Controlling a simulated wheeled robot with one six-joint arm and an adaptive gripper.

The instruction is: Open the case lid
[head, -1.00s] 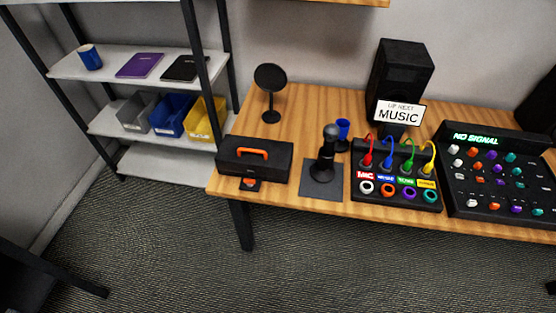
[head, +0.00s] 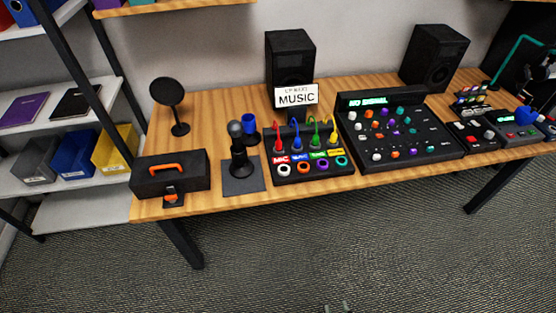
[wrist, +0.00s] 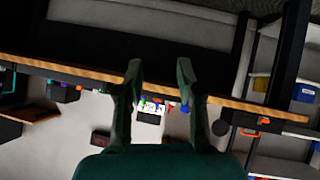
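The case (head: 148,181) is a black box at the left front end of the wooden desk, with its lid down. An orange handle (head: 170,168) lies on its top, and an orange latch with a black tab (head: 172,197) shows at its front, near the desk edge. The case also shows upside down at the right in the wrist view (wrist: 240,118). My gripper (wrist: 158,70) has two dark green fingers spread apart with nothing between them. It is well away from the case.
A microphone on a stand (head: 238,160) is right of the case, and a round black disc on a stand (head: 168,95) is behind it. A cable box (head: 309,172) and a mixer (head: 400,130) stand farther right. A shelf (head: 90,212) is at the left. The floor in front is clear.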

